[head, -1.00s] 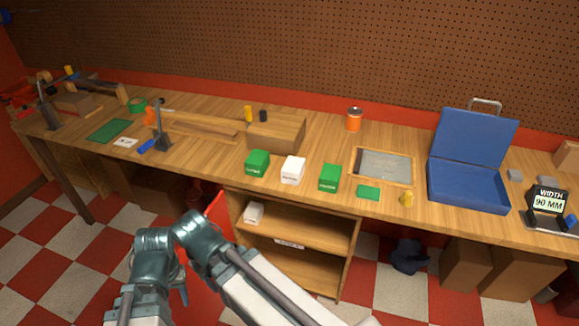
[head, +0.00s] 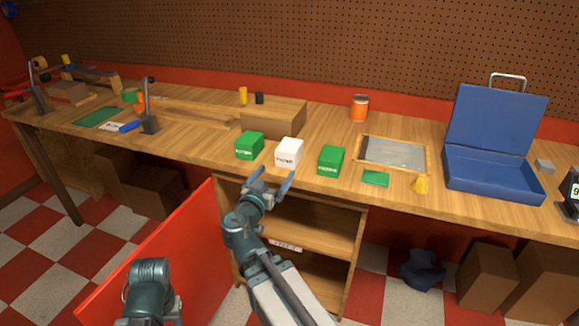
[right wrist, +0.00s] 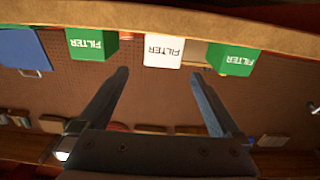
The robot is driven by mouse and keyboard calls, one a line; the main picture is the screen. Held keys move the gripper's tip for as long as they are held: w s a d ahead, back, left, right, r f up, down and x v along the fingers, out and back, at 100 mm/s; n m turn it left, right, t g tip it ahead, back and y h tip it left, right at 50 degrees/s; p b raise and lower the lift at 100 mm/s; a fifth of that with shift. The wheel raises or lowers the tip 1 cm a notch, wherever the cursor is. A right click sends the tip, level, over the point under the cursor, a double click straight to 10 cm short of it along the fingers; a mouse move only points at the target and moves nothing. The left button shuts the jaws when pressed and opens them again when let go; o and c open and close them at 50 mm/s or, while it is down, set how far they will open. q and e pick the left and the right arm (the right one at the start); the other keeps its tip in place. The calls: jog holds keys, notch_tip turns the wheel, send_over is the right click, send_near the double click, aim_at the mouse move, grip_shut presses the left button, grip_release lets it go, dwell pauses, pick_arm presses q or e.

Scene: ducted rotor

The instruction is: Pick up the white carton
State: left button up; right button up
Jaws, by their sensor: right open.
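The white carton (head: 289,152), marked FILTER, stands on the wooden bench near its front edge, between two green cartons. In the right wrist view the white carton (right wrist: 163,51) shows upside down, centred beyond the gap between my fingers. My right gripper (head: 272,179) is open and empty, just in front of the bench edge, below and slightly left of the white carton, apart from it. Its two fingers (right wrist: 160,75) are spread wide in the right wrist view. Part of my left arm shows at the lower left; its gripper is out of view.
A green carton (head: 249,146) stands left of the white one, another green carton (head: 331,159) right. The bench front edge (head: 330,187) and open shelves (head: 320,228) lie below. A red panel (head: 165,250) stands left of my right arm. A cardboard box (head: 272,118) is behind.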

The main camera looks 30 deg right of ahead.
aim_at(286, 156)
jog(key=x, duration=0.9)
jog(key=shift+a+r, duration=0.1)
jog(key=shift+r, duration=0.1)
jog(key=shift+x, duration=2.6)
jog(key=shift+w+a, duration=0.15)
jog(key=c, duration=1.4)
